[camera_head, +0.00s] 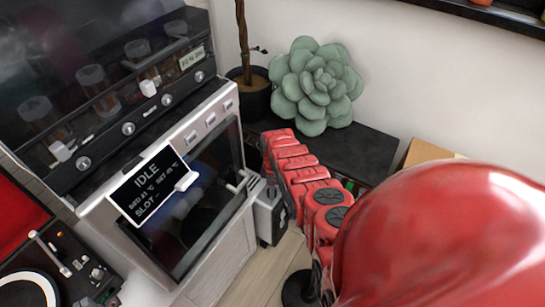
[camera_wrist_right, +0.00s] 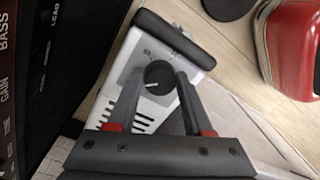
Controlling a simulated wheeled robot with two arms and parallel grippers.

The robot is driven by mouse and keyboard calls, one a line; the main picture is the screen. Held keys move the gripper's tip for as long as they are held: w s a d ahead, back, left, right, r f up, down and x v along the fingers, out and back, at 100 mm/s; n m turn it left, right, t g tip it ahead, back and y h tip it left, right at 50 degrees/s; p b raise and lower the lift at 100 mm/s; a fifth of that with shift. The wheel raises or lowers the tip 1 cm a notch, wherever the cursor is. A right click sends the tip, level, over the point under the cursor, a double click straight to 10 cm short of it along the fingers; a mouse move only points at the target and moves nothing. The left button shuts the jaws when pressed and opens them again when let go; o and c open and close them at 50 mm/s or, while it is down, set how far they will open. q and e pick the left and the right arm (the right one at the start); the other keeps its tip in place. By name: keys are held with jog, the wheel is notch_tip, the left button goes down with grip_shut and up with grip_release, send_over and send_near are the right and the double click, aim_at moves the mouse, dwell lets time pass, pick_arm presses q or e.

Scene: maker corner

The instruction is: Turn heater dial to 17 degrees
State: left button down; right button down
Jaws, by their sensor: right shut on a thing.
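The heater (camera_head: 268,217) is a small white box standing low beside the machine cabinet, partly covered by my right arm. In the right wrist view the heater (camera_wrist_right: 148,112) shows a pale body with vent slots and a black handle bar. Its round dark dial (camera_wrist_right: 158,75) has a small light mark; the degree scale is too small to read. My right gripper (camera_wrist_right: 158,82) has its two fingers on either side of the dial, shut on it. In the head view my red right arm hides most of this contact. My left gripper is out of both views.
A white machine (camera_head: 190,215) with a dark window and an IDLE screen (camera_head: 153,185) stands left of the heater. A potted plant (camera_head: 257,100) and a green succulent cushion (camera_head: 318,85) are behind. A turntable (camera_head: 25,290) is at lower left. Some wooden floor is clear.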

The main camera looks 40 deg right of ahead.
jog(key=shift+r+m, duration=0.1)
jog(key=shift+m, duration=0.8)
jog(key=shift+c, duration=1.5)
grip_release()
notch_tip(320, 180, up, 6)
jog(key=p, duration=0.4)
jog(key=shift+d+r, duration=0.15)
notch_tip(320, 180, up, 11)
jog(key=shift+w+d+p, duration=0.25)
jog(key=shift+w+p, duration=0.05)
